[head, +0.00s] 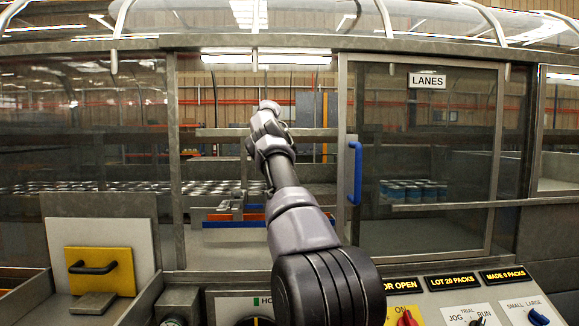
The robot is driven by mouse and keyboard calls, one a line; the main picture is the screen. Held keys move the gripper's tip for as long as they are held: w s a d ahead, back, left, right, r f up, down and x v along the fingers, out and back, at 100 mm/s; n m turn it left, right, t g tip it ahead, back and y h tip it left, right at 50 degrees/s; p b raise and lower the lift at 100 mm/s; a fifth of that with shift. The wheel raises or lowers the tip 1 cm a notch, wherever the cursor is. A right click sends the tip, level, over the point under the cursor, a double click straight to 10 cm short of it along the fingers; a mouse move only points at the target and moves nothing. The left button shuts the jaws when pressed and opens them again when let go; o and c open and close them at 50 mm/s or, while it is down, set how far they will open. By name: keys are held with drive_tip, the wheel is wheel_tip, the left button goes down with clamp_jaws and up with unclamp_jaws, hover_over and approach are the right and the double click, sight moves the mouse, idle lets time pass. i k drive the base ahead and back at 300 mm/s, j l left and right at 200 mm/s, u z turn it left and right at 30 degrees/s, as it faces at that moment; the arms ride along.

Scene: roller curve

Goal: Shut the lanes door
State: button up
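The lanes door (427,215) is a framed clear panel with a LANES sign (427,81). It stands to the right, leaving a gap in the guard on its left. A blue vertical handle (355,172) is on the door's left frame post. My arm reaches up in front of the gap, and its far end with my gripper (268,106) is left of the handle and apart from it in the picture. The fingers are too small and turned away to show whether they are open or shut.
Rows of cans (215,188) show through the gap, and a blue-topped pack (412,191) shows behind the door. A display (453,282) reads LOT 20 PACKS; another, partly hidden by my arm, ends in OR OPEN. A yellow plate with a black handle (98,270) is at lower left.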

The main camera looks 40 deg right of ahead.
sight(349, 150)
drive_tip(key=k+j, duration=0.75)
drive_tip(key=k, duration=0.1)
